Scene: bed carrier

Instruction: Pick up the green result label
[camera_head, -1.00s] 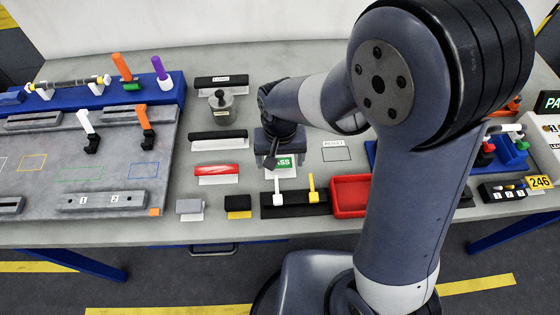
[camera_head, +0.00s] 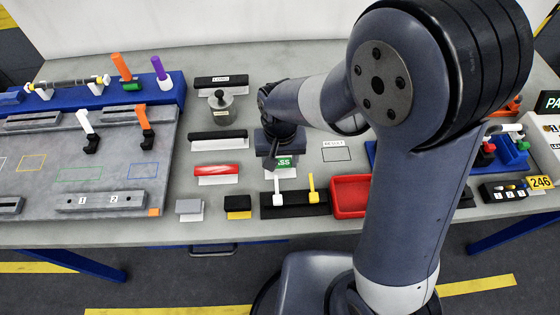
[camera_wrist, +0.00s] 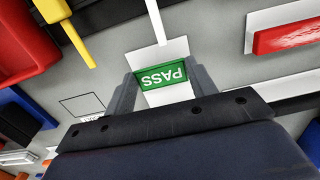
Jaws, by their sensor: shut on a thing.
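The green result label (camera_head: 285,161) lies over the grey table, partly hidden by my gripper in the head view. In the wrist view the green label (camera_wrist: 162,77) reads PASS upside down and sits on a white backing. My gripper (camera_wrist: 160,88) has a finger on each side of the label and is shut on it. In the head view my gripper (camera_head: 271,160) points down at the label. I cannot tell whether the label touches the table.
A black holder (camera_head: 294,204) with a white and a yellow tool stands just in front of the label. A red tray (camera_head: 350,197) is to its right, and a red-topped block (camera_head: 216,170) to its left. An outlined RESULT square (camera_head: 335,151) on the table is empty.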

